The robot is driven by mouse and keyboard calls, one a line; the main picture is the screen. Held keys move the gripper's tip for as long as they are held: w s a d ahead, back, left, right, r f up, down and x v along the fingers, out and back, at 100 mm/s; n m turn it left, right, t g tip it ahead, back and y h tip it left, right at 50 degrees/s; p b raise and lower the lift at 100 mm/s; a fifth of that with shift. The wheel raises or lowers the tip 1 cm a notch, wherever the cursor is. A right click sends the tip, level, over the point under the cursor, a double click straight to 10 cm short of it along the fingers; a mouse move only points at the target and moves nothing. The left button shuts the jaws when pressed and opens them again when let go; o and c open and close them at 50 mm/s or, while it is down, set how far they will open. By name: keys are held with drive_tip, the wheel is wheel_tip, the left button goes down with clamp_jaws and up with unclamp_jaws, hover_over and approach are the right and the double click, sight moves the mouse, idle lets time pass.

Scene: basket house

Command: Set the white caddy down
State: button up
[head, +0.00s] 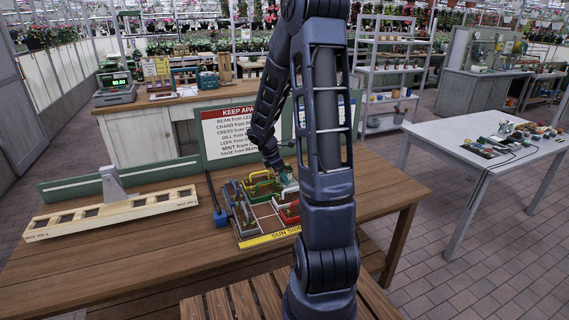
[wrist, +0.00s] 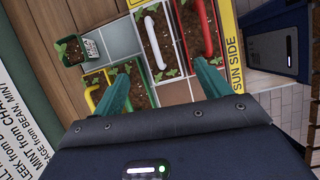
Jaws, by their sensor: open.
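The white caddy (wrist: 146,38), a long planter with a white bar handle and seedlings in soil, rests in the divided tray; it appears upright. In the head view its white handle (head: 291,189) is partly hidden by my arm. The red caddy (wrist: 203,30) sits right beside it in the wrist view. My gripper (wrist: 160,72) is open, its two teal fingers apart, with nothing held between them. The white handle's near end shows in the gap between the fingers; I see no finger touching it. In the head view my gripper (head: 285,175) is low over the tray's far right part.
The tray has a yellow "SUN SIDE" edge (head: 270,237). Yellow (head: 262,184) and green caddies stand close by, and a small green pot (wrist: 75,49) is near the tray. A sign (head: 230,130) stands behind. A slotted wooden rack (head: 110,213) lies left. The table front is clear.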

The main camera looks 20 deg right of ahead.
drive_tip(key=s+a+r+m+t+y, duration=0.1)
drive_tip(key=s+a+r+m, duration=0.1)
drive_tip(key=s+r+m, duration=0.45)
drive_tip(key=s+a+r+m+t, duration=0.15)
drive_tip(key=s+r, duration=0.25)
drive_tip(key=r, duration=0.5)
drive_tip(key=s+a+r+m+t+y, duration=0.1)
drive_tip(key=s+a+r+m, duration=0.1)
drive_tip(key=s+r+m, duration=0.2)
drive_tip(key=s+a+r+m+t+y, duration=0.1)
drive_tip(key=s+a+r+m+y, duration=0.1)
drive_tip(key=s, duration=0.8)
wheel_tip(320, 180, up, 2)
drive_tip(key=a+m, duration=0.1)
drive_tip(key=m, duration=0.2)
drive_tip(key=shift+s+a+r+y, duration=0.15)
drive_tip(key=shift+y, duration=0.15)
